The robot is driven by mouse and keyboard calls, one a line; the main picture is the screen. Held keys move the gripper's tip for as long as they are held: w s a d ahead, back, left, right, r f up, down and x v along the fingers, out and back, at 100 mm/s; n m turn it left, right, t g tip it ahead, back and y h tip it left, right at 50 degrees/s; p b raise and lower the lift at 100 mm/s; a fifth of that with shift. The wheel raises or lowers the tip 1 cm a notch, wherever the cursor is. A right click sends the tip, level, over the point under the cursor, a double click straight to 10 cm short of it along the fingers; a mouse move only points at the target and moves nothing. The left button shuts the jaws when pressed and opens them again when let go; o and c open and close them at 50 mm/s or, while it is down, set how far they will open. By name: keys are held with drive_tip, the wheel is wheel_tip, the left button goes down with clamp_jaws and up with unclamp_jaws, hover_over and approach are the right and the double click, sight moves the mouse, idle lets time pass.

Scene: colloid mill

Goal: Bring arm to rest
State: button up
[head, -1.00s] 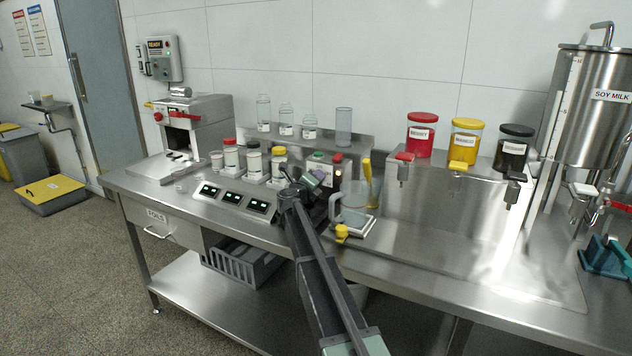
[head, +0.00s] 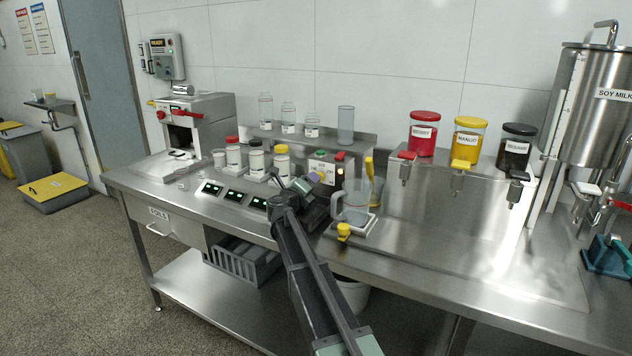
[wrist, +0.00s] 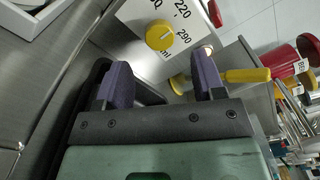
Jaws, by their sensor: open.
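My gripper (head: 300,186) is over the middle of the steel counter, at the end of my arm, beside the small control box (head: 326,166). In the wrist view my gripper (wrist: 160,85) shows two purple-padded fingers set apart, with nothing held between them. Beyond the fingers are a white panel with a yellow knob (wrist: 160,37) and a yellow handle (wrist: 245,76). The exact gap between the fingers and the box cannot be told.
A clear jug (head: 356,203) stands on a small stand right of my gripper. White-labelled jars (head: 256,160) stand to the left, behind small displays (head: 230,198). Red, yellow and black-lidded dispensers (head: 468,140) are at the right. The counter's front right (head: 450,262) is clear.

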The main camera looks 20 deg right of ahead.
drive_tip(key=shift+s+a, duration=0.45)
drive_tip(key=shift+a, duration=0.15)
